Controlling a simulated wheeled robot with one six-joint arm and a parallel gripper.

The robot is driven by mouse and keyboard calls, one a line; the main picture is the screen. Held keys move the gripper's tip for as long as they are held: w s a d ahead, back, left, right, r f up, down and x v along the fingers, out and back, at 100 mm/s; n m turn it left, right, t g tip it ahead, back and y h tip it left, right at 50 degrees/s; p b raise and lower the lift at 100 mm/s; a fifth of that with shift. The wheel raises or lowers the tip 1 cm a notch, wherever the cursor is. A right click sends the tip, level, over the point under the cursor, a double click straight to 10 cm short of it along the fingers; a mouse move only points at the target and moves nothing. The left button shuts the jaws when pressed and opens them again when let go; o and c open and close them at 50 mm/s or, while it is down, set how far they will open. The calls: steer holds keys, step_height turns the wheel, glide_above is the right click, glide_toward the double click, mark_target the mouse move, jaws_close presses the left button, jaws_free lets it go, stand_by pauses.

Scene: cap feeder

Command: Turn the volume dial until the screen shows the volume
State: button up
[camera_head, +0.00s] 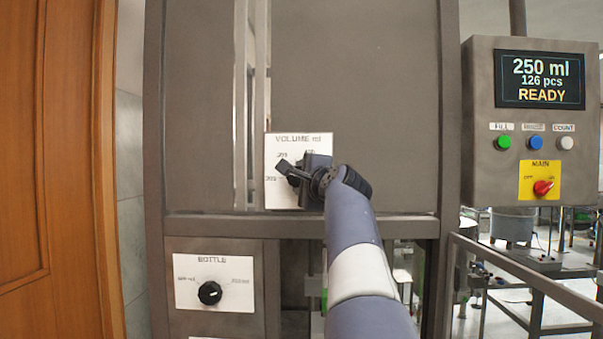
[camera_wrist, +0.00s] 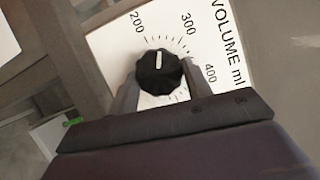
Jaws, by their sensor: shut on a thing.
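The black volume dial (camera_wrist: 158,73) sits on a white plate (camera_wrist: 105,42) lettered VOLUME ml, with a scale marked 200, 300 and 400. Its white pointer line lies between 200 and 300. My gripper (camera_wrist: 160,88) is shut on the dial, one finger on each side. In the head view my gripper (camera_head: 291,176) reaches the volume plate (camera_head: 285,197) and hides most of the dial. The screen (camera_head: 540,80) at the upper right reads 250 ml, 126 pcs and READY.
A second plate, BOTTLE, with a black knob (camera_head: 210,292) is below left. The control box (camera_head: 480,130) at right carries green (camera_head: 503,143), blue (camera_head: 534,143) and white (camera_head: 566,143) buttons and a red MAIN switch (camera_head: 543,187). A metal rail (camera_head: 530,275) runs at lower right.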

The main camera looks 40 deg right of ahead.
steer(key=shift+n, duration=0.3)
steer(key=o, duration=1)
steer(key=shift+s, duration=0.1)
steer(key=b+v, duration=0.3)
steer(key=v, duration=0.7)
steer(key=shift+s+a, duration=0.1)
steer(key=shift+s, duration=0.25)
steer(key=shift+w, duration=0.15)
